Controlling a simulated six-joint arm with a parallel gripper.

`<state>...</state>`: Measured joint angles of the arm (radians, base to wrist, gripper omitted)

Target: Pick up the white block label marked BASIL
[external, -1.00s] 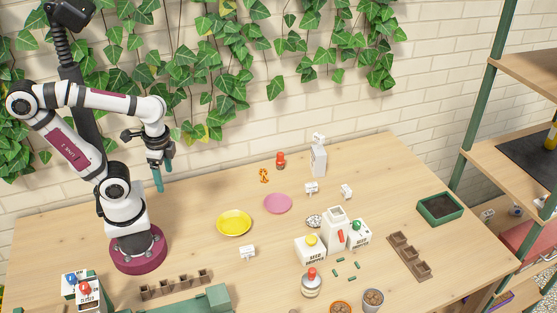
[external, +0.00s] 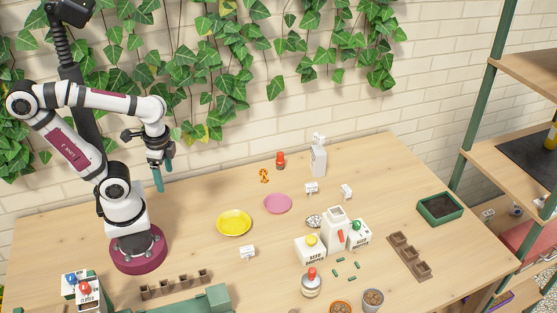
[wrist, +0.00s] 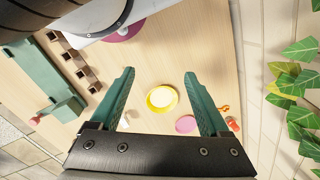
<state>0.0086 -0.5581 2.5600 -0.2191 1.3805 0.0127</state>
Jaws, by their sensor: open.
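Three small white block labels stand on the table in the external view: one (external: 247,252) in front of the yellow saucer, one (external: 311,188) behind the pink saucer, and one (external: 346,191) to its right. Their lettering is too small to read, so I cannot tell which is BASIL. My gripper (external: 163,178) is open and empty, pointing down above the table's back left, well away from all three labels. In the wrist view its green fingers (wrist: 158,100) are spread wide, and a white label (wrist: 123,122) shows partly beside the left finger.
A yellow saucer (external: 234,223) and a pink saucer (external: 278,204) lie mid-table. White seed dropper boxes (external: 310,250), a white bottle (external: 318,158) and a shaker bottle (external: 311,284) stand to the right. Brown pot strips (external: 408,256) and a green tray (external: 440,208) sit at right. The back left is clear.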

